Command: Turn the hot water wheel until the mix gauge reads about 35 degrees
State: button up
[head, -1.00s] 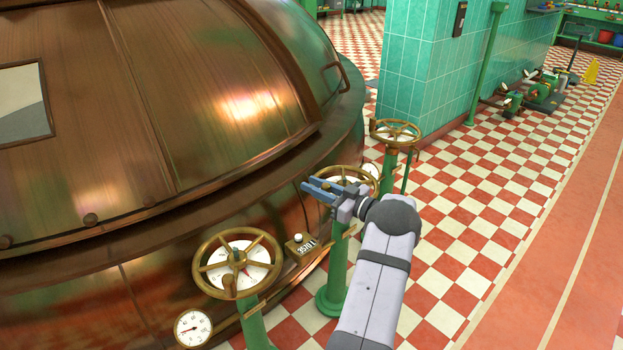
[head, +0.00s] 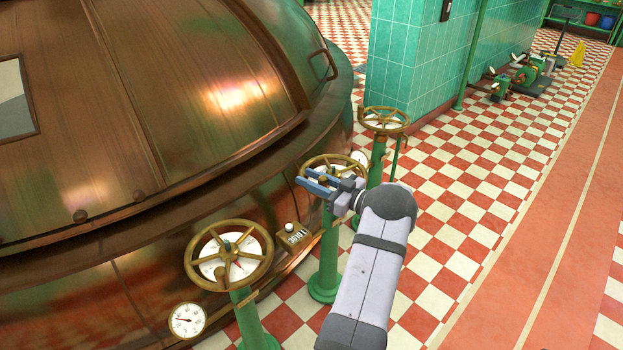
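Three brass handwheels stand on green posts beside the copper kettle; I cannot tell from markings which one is for hot water. My gripper (head: 318,184) is over the middle wheel (head: 340,160), its two blue fingers apart. A small brown knob on that wheel shows between the fingers; no firm contact is visible. The near wheel (head: 262,250) has a white dial behind its spokes. The far wheel (head: 384,119) stands behind. A round white gauge (head: 187,320) is at lower left; its reading is too small to tell. Another white dial (head: 360,158) is partly hidden behind the middle wheel.
A small brass counter box (head: 292,236) sits between the near and middle wheels; its digits are unclear. The copper kettle (head: 200,100) fills the left. A green tiled pillar (head: 412,60) stands behind the far wheel.

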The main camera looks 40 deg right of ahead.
jog(key=shift+o, duration=1.4)
jog(key=shift+s+a+f, duration=0.1)
jog(key=shift+a, duration=0.5)
jog(key=shift+d, duration=0.1)
jog(key=s+d, duration=0.1)
jog(key=s, duration=0.6)
jog(key=shift+d+p, duration=0.25)
jog(key=shift+p, duration=0.1)
jog(key=shift+s+d, duration=0.1)
jog(key=shift+s, duration=0.1)
jog(key=s+d+b, duration=0.1)
jog(key=s+d, duration=0.3)
jog(key=s, duration=0.3)
